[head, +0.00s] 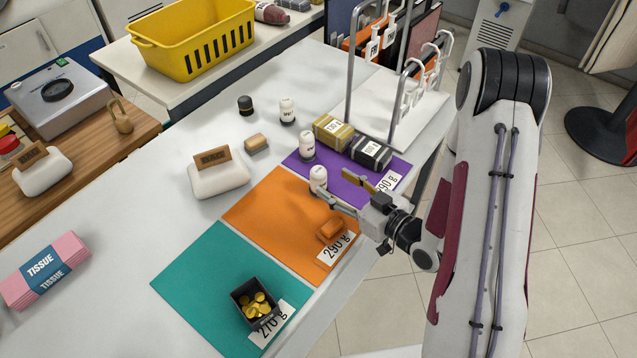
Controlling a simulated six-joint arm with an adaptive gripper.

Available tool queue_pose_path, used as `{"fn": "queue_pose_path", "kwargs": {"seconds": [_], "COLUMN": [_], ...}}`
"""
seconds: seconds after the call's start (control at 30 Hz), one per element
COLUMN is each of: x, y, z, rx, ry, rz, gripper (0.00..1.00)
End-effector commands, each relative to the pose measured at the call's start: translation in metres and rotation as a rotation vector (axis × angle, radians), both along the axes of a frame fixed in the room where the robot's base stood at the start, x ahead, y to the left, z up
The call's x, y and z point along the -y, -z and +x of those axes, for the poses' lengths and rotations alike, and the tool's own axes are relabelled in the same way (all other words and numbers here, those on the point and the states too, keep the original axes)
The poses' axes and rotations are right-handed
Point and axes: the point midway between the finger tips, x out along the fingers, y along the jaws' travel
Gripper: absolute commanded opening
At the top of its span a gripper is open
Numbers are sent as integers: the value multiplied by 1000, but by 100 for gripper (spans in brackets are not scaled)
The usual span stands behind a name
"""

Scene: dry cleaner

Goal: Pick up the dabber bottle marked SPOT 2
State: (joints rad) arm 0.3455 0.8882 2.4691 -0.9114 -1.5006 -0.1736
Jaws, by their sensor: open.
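Three white dabber bottles stand upright in the head view: one (287,111) with a dark base on the white table, one (307,145) by the purple mat's left edge, and one (318,179) near the border of the orange and purple mats. Their markings are too small to read, so I cannot tell which is SPOT 2. My gripper (340,187) is open and low over the mats, pointing left. One fingertip is close to the nearest bottle; I cannot tell whether they touch. Nothing shows between the fingers.
A gold block (333,132) and a black block (371,153) lie behind my gripper, near a white rack (425,105). An orange object (332,229) lies on the orange mat (265,215). A dark box of coins (255,304) stands on the teal mat (195,285).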

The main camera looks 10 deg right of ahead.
Motion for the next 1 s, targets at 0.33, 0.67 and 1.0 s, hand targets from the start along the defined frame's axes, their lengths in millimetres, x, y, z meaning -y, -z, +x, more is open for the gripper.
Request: {"fn": "queue_pose_path", "kwargs": {"seconds": [0.33, 0.67, 1.0], "x": [-8, -9, -27], "y": [2, 2, 1], "z": [10, 12, 31], "rx": [0, 1, 2], "ry": [0, 0, -3], "rz": [1, 1, -1], "gripper": [48, 48, 48]}}
